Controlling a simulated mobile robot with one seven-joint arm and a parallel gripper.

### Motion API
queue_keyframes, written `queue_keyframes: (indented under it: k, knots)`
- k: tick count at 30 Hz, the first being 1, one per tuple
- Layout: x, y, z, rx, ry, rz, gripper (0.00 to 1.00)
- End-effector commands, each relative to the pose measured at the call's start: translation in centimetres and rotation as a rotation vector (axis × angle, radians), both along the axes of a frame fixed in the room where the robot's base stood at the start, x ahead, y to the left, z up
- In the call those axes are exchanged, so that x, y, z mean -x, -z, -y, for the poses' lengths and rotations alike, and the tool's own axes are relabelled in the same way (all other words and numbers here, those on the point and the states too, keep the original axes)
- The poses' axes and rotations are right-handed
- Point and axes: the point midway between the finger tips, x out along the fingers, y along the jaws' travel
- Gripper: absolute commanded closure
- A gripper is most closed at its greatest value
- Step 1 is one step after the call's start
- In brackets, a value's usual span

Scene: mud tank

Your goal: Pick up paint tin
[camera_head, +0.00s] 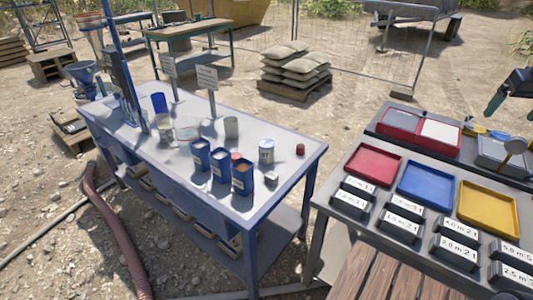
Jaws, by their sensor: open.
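A small pale metal tin with a label (266,152) stands upright on the blue-framed table at the left; it looks like the paint tin, but its label is too small to read. Several blue containers (221,164) with light labels stand in front of it and to its left. A grey cylinder (231,128) stands behind them. My gripper (510,110) is at the far right edge, partly cut off, with its green fingertips apart. It is empty and far from the tin, above the back of the right-hand bench.
A red cap-like object (300,149) and a small metal block (271,179) are beside the tin. Red, blue (425,186) and yellow trays and several numbered label blocks cover the right bench. A gap of bare ground separates the tables. Sandbags (295,67) lie behind.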

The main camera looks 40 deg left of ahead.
Motion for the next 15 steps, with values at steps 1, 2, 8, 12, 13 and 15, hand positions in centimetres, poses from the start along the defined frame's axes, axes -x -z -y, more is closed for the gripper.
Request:
queue_keyframes:
  k: [1,2,8,12,13,15]
  knots:
    - [-1.2,0.0,-1.7,0.006,-0.035,-0.007,0.1]
    - [-1.9,0.0,-2.6,0.008,-0.053,-0.01,0.1]
    - [-5.7,0.3,-9.2,0.025,-0.18,-0.029,0.1]
    - [-7.9,1.1,-14.3,0.039,-0.271,-0.041,0.1]
    - [-8.3,1.3,-15.5,0.041,-0.289,-0.044,0.1]
    - [-9.2,1.9,-18.2,0.047,-0.333,-0.05,0.1]
